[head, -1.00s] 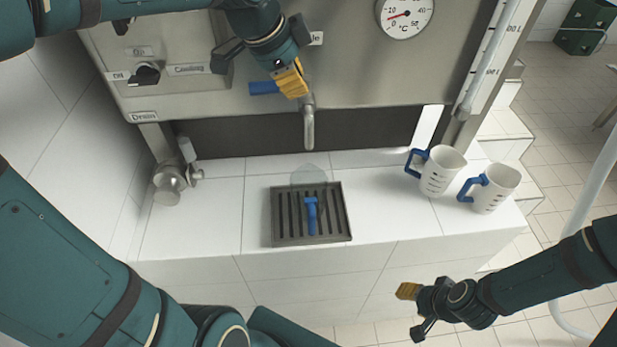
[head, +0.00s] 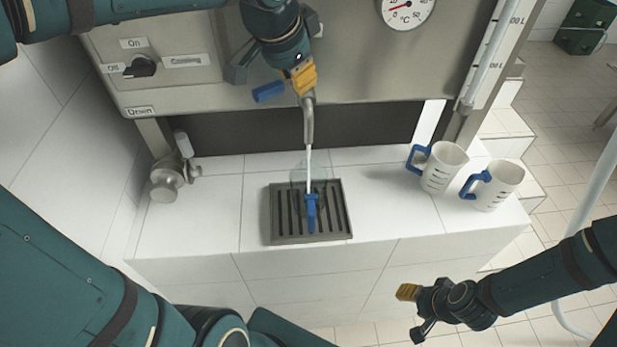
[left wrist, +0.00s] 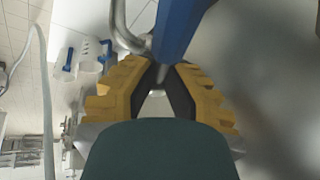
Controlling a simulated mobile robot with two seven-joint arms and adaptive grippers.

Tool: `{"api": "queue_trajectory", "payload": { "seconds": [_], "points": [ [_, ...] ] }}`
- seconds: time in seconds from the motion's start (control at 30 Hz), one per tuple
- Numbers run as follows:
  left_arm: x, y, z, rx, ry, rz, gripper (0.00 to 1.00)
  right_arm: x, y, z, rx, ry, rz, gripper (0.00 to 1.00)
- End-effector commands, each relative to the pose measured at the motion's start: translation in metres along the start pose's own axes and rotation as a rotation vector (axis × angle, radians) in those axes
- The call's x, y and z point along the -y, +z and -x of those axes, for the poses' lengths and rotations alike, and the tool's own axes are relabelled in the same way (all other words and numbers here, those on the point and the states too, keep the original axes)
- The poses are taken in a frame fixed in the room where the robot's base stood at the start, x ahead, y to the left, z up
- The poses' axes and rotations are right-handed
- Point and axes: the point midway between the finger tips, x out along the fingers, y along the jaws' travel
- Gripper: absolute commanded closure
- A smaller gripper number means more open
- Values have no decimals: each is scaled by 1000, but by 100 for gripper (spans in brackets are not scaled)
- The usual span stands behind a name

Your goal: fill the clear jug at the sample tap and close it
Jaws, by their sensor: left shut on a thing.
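The clear jug (head: 299,178) stands upright on the drain grate under the sample tap, its blue handle (head: 311,213) toward me. A thin white stream runs from the tap spout (head: 309,122) down into the jug; its fill level is hard to make out. My left gripper (head: 304,80) is shut on the tap's blue lever (head: 269,92), which also shows in the left wrist view (left wrist: 178,28). My right gripper (head: 408,292) is in front of the counter, away from everything; I cannot tell how its fingers stand.
The dark drain grate (head: 334,238) lies on the white tiled counter (head: 210,215). Two white jugs (head: 443,167) with blue handles stand at the right. A metal drain valve (head: 165,182) is at the left. A dial thermometer (head: 407,8) and a black knob (head: 140,67) are on the tank.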

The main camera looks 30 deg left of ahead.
Motion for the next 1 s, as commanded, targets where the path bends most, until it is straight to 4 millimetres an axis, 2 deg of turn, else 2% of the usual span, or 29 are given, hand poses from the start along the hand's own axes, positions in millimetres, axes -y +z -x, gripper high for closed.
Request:
{"api": "queue_trajectory", "payload": {
  "seconds": [0.43,0.8,1.0],
  "points": [
    [-3,1,-2,17,-15,49,100,-1,0,-3,0,0,0,53],
    [-9,0,-2,68,-114,284,100,-6,2,-16,0,0,0,53],
    [-9,-1,-1,72,-123,307,100,-6,2,-16,0,0,0,53]
  ]
}}
